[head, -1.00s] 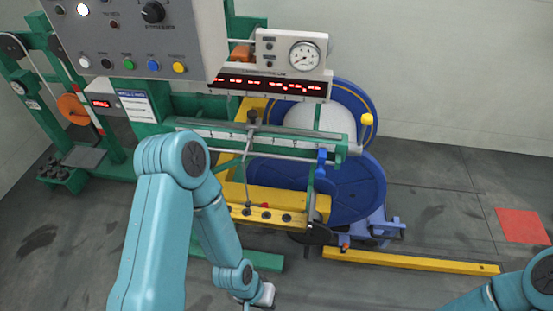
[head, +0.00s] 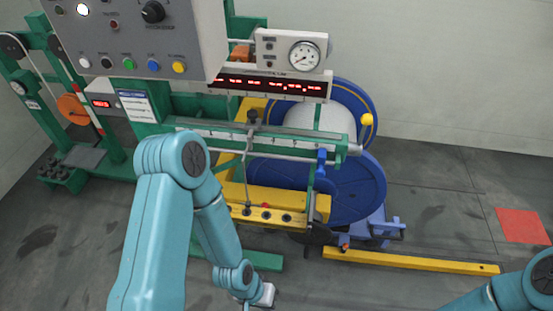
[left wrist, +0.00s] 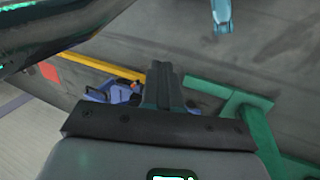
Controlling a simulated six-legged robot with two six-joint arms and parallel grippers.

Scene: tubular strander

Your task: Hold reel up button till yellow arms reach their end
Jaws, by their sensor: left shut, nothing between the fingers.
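A yellow beam (head: 232,197) on the machine carries several dark round buttons (head: 266,214); their labels are too small to read. Yellow arm parts (head: 322,207) flank a large blue-flanged reel (head: 350,190), with a second blue flange (head: 355,105) and white drum behind. My left arm reaches down in front of the machine, its end low near the floor, below and apart from the buttons. My left gripper (left wrist: 163,85) is shut and empty in the left wrist view, pointing toward blue machine parts. My right gripper is out of view; only that arm shows, bottom right.
A grey control panel (head: 195,35) with coloured buttons, a dial gauge (head: 304,57) and a red-lit display (head: 265,83) stand above. A yellow floor rail (head: 410,262) runs right. Green beams (left wrist: 265,140) lie low. A red floor patch (head: 522,226) has clear floor around it.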

